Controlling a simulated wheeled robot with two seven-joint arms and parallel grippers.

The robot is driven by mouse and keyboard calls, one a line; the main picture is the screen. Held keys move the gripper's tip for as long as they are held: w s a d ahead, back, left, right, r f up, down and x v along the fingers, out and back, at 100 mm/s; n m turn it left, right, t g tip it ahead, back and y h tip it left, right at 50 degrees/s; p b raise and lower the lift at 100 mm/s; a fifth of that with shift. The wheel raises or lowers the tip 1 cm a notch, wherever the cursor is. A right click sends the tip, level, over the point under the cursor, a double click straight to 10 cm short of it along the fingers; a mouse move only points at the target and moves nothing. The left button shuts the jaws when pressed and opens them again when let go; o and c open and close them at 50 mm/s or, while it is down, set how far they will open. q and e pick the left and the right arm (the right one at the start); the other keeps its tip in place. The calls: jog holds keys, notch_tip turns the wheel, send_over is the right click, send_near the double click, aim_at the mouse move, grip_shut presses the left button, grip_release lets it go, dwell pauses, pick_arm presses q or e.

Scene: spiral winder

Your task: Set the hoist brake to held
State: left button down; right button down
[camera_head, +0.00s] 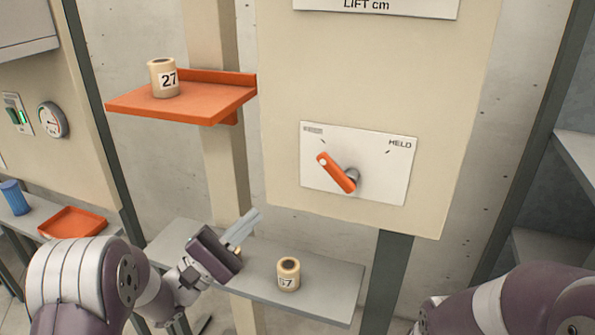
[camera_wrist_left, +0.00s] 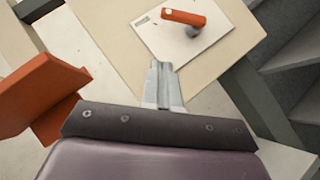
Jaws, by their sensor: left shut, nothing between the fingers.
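The hoist brake is an orange lever (camera_head: 336,172) on a white plate (camera_head: 384,185) fixed to a cream panel. In the head view the lever points up and left from its grey pivot, away from the word HELD at the plate's upper right; the label at the upper left is too small to read. The lever also shows in the left wrist view (camera_wrist_left: 184,17), at the top. My left gripper (camera_head: 245,225) is shut and empty, below and left of the plate, apart from the lever. Its fingers show in the left wrist view (camera_wrist_left: 161,85). My right gripper is not in view.
An orange shelf (camera_head: 200,107) with a spool marked 27 (camera_head: 164,78) juts out left of the panel. A grey shelf (camera_head: 325,290) below holds a spool marked 67 (camera_head: 288,274). An orange tray (camera_head: 72,223) and blue cylinder (camera_head: 14,197) stand far left.

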aim_at(336, 173)
pick_arm(q)
jog(key=p+x, duration=0.2)
jog(key=x, duration=0.2)
jog(key=s+r+p+x, duration=0.1)
jog(key=x, duration=0.3)
jog(key=s+p+x, duration=0.1)
jog(key=p+x, duration=0.1)
jog(key=x, duration=0.2)
jog(key=shift+w+d+r+p, duration=0.2)
jog(key=shift+d+r+p, duration=0.15)
jog(key=shift+d, duration=0.15)
